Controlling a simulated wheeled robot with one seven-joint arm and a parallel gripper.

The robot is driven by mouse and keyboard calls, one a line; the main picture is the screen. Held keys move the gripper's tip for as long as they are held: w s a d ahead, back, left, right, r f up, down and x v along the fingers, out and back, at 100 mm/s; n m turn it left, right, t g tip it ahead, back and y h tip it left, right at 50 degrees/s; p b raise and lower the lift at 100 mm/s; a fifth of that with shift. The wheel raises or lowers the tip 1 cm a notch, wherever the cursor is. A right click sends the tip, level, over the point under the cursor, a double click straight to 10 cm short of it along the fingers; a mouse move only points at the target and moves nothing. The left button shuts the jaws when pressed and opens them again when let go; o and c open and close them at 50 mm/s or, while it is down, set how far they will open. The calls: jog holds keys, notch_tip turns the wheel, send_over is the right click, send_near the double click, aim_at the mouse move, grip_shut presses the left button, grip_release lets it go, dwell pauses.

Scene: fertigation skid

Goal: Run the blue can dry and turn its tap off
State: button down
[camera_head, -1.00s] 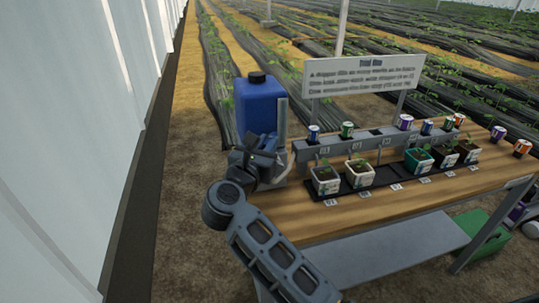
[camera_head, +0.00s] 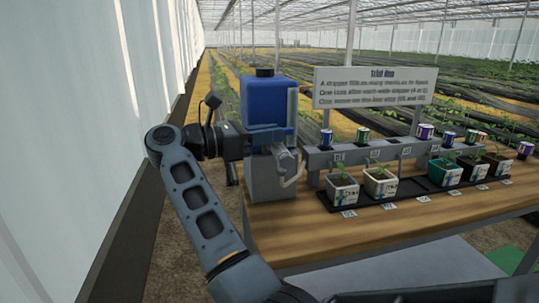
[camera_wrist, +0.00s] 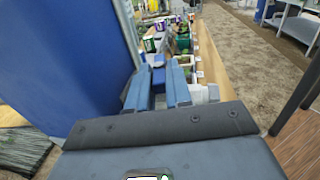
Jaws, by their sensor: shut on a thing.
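The blue can (camera_head: 266,104) with a black cap stands upright on a grey stand (camera_head: 266,182) at the left end of the bench. A pale upright tube (camera_head: 292,108) runs along its right side; I cannot read a liquid level in it. In the wrist view the can (camera_wrist: 70,60) fills the left. My gripper (camera_head: 284,152) is in front of the can's lower part, at the tap. In the wrist view my gripper (camera_wrist: 157,72) is shut on a small blue piece, seemingly the tap handle (camera_wrist: 158,78). The tap's body and outlet are mostly hidden.
A grey rail (camera_head: 370,152) right of the can carries several small coloured cans. Potted seedlings, including a white pot (camera_head: 342,190) and a green pot (camera_head: 444,172), stand in a black tray. A sign (camera_head: 374,88) stands behind. The bench front (camera_head: 330,232) is clear.

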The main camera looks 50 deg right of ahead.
jog(key=shift+w+f+m+g+y+b, duration=0.1)
jog(key=shift+f+m+g+y+b, duration=0.15)
jog(key=shift+m+g+y+b, duration=0.5)
jog(key=shift+d+r+g+b, duration=0.1)
jog(key=shift+r+g+b, duration=0.1)
jog(key=shift+g+b, duration=0.3)
jog(key=c, duration=1.1)
grip_release()
jog(key=shift+b+v, duration=0.35)
jog(key=shift+v, duration=3.55)
